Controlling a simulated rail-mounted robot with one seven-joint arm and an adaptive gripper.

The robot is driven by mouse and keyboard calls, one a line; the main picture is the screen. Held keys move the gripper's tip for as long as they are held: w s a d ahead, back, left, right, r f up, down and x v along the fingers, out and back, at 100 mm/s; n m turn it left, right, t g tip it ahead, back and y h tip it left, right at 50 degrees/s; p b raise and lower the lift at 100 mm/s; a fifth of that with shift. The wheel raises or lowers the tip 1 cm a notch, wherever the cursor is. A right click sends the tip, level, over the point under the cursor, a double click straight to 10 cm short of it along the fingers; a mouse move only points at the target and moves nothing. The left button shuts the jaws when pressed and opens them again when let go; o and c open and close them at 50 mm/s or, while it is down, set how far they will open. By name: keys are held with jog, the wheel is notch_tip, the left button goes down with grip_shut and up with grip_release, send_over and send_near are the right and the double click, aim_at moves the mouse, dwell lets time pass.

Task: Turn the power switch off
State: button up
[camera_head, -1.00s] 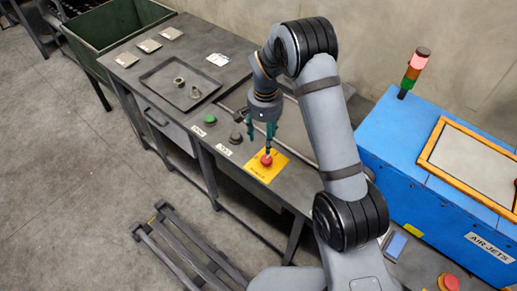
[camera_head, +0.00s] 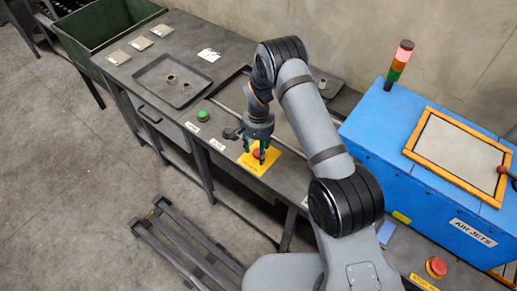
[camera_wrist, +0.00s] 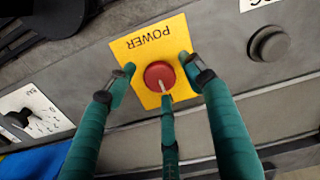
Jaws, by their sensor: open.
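The power switch is a red knob (camera_wrist: 160,76) with a pale pointer line, set on a yellow plate (camera_wrist: 133,45) marked POWER. In the wrist view the plate's lettering appears upside down. The red knob also shows in the head view (camera_head: 257,154), on the front part of the workbench. My gripper (camera_wrist: 161,84) has green fingers spread around the knob, one on each side and one below it in the wrist view. It is open. I cannot tell whether any finger touches the knob.
A green button (camera_head: 203,116) and a dark button (camera_head: 231,133) sit left of the plate. A dark tray (camera_head: 173,80) with small metal parts lies farther back. A blue air-jets machine (camera_head: 425,150) stands to the right. Another red button (camera_head: 436,267) is at the lower right.

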jog(key=shift+c, duration=0.7)
jog(key=c, duration=1)
jog(key=shift+b, duration=0.3)
jog(key=shift+c, duration=0.2)
jog(key=n+b, duration=0.1)
jog(key=n, duration=0.1)
jog(key=n+b, duration=0.1)
jog(key=b, duration=0.1)
jog(key=shift+f+n, duration=0.2)
jog(key=shift+n, duration=0.2)
jog(key=n+b, duration=0.3)
jog(key=n, duration=0.1)
jog(key=shift+r+n, duration=0.1)
jog(key=shift+n, duration=0.2)
jog(key=n+b, duration=0.1)
jog(key=n, duration=0.3)
jog(key=shift+b, duration=0.35)
jog(key=n+b, duration=0.1)
jog(key=n, duration=0.4)
jog(key=shift+r+n, duration=0.15)
jog(key=shift+n, duration=0.15)
jog(key=o, duration=1.2)
